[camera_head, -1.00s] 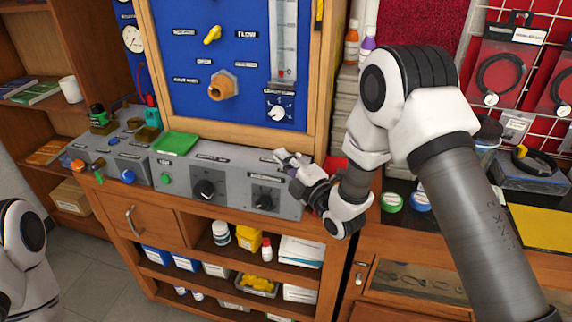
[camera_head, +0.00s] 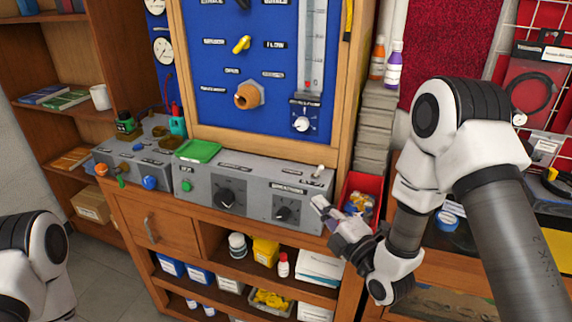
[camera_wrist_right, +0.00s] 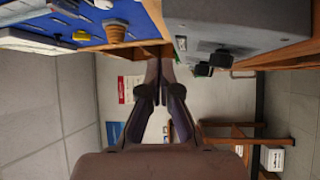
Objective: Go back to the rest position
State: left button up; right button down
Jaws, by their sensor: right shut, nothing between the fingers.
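My right gripper (camera_head: 322,206) is in front of the right end of the grey control box in the head view. Its fingers are together and hold nothing. The right wrist view shows its two dark fingers (camera_wrist_right: 158,85) closed, pointing past the box front into the open room. The grey control box (camera_head: 300,187) has black knobs, and a small white switch stands on its top right. My left arm (camera_head: 35,262) shows only at the lower left edge of the head view; its gripper is out of view.
A red bin (camera_head: 372,184) with small parts stands just behind the right wrist. The blue panel (camera_head: 215,105) rises behind the box. The wooden bench (camera_head: 150,220) has open shelves of bottles and boxes below. Clear floor (camera_head: 105,285) lies at the lower left.

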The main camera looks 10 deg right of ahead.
jog(key=s+f+m+g+h, duration=0.15)
jog(key=s+f+g, duration=0.3)
jog(key=f, duration=0.65)
jog(key=s+f+m+g+h, duration=0.1)
jog(key=s+f+m+g, duration=0.2)
jog(key=s+f, duration=0.55)
jog(key=s+d+f+m+g+h, duration=0.1)
jog(key=s+f+m+g, duration=0.4)
jog(key=s+m, duration=0.3)
jog(key=s+d+f+m+g+h, duration=0.2)
jog(key=s+f+m+g, duration=0.4)
jog(key=s+f+m, duration=0.2)
jog(key=s, duration=0.2)
jog(key=shift+s+d, duration=0.25)
jog(key=shift+s, duration=0.15)
jog(key=shift+h, duration=0.25)
